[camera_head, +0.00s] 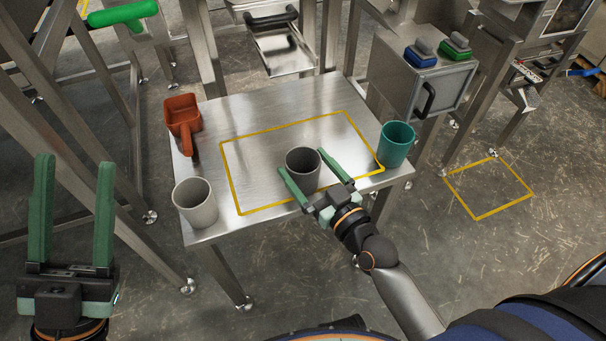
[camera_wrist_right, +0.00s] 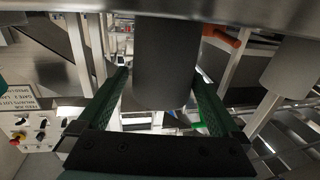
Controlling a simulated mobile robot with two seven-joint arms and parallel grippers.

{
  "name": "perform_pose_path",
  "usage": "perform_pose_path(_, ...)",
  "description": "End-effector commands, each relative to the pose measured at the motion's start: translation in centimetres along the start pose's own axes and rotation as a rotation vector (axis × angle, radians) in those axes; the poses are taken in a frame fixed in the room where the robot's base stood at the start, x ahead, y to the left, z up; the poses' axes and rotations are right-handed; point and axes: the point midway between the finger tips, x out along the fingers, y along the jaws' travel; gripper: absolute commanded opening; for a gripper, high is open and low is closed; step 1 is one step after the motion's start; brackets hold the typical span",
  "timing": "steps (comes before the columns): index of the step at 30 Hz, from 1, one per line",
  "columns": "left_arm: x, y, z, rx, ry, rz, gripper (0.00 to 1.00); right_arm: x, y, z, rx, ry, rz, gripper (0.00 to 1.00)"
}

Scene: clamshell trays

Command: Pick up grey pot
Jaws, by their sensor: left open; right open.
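The grey pot (camera_head: 303,167) is a dark grey cup near the front edge of the steel table, on the yellow outlined area. My right gripper (camera_head: 306,177) is open, with one green finger on each side of the pot. In the right wrist view the pot (camera_wrist_right: 165,60) stands between the two fingers of the right gripper (camera_wrist_right: 162,95), with gaps visible beside it. Whether a finger touches it I cannot tell. My left gripper (camera_head: 76,185) is open and empty, left of the table.
A light grey cup (camera_head: 195,205) stands at the table's front left corner. An orange-brown scoop (camera_head: 183,120) is at the back left. A teal cup (camera_head: 396,145) stands at the right edge. The steel table (camera_head: 270,110) is clear at the back middle.

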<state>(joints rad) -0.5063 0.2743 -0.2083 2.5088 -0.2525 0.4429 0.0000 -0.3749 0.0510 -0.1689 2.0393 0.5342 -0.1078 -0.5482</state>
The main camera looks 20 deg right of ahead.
Motion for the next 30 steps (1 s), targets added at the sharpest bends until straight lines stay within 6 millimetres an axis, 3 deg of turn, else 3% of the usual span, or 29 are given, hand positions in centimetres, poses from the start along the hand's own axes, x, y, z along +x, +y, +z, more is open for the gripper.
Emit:
perform_pose_path(7,-0.8,0.5,0.7,-0.017,0.002,0.002,0.5,3.5,-0.2,0.5,0.003,0.004,0.002,1.0)
perform_pose_path(17,-0.9,0.5,0.8,-0.022,0.0,0.001,0.5,4.2,-0.3,0.5,0.002,0.0,0.0,1.0)
perform_pose_path(30,-0.8,0.6,0.8,-0.021,0.001,0.002,0.5,4.2,-0.2,0.5,0.001,0.001,0.0,0.53)
